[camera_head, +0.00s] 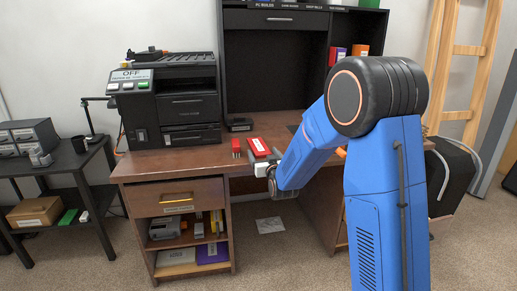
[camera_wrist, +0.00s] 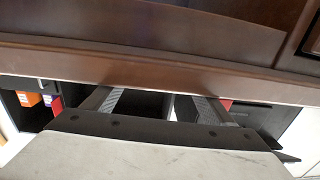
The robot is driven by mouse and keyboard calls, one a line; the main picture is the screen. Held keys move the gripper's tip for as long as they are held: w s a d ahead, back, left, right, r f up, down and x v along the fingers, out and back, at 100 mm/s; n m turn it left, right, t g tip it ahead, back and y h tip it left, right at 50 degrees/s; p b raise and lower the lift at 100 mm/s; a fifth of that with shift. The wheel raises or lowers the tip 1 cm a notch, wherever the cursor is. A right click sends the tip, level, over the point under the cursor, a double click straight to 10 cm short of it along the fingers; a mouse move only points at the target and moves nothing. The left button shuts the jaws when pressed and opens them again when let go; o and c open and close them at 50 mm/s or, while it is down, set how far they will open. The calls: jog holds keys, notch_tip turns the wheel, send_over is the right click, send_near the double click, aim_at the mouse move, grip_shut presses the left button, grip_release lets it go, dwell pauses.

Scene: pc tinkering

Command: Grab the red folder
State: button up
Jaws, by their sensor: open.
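A red upright folder or binder (camera_head: 334,56) stands on the desk hutch's right-hand shelf, beside purple and orange ones. In the wrist view, which looks upside down, a purple-and-red spine (camera_wrist: 52,101) shows at the lower left. A flat red object with a white label (camera_head: 259,147) lies on the desk; I cannot tell whether it is a folder. My gripper (camera_head: 262,169) is at the desk's front edge, close to that flat object and well away from the shelf. Its fingers (camera_wrist: 158,104) are apart, with nothing visibly held between them.
The brown desk (camera_head: 180,158) carries a black machine (camera_head: 185,105) at left and a small red item (camera_head: 236,146). An orange binder (camera_head: 361,50) stands on the shelf. A side table (camera_head: 75,160) stands left, a wooden ladder (camera_head: 462,50) right. Carpet in front is mostly clear.

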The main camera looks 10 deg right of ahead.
jog(key=shift+w, duration=0.45)
jog(key=c, duration=1.2)
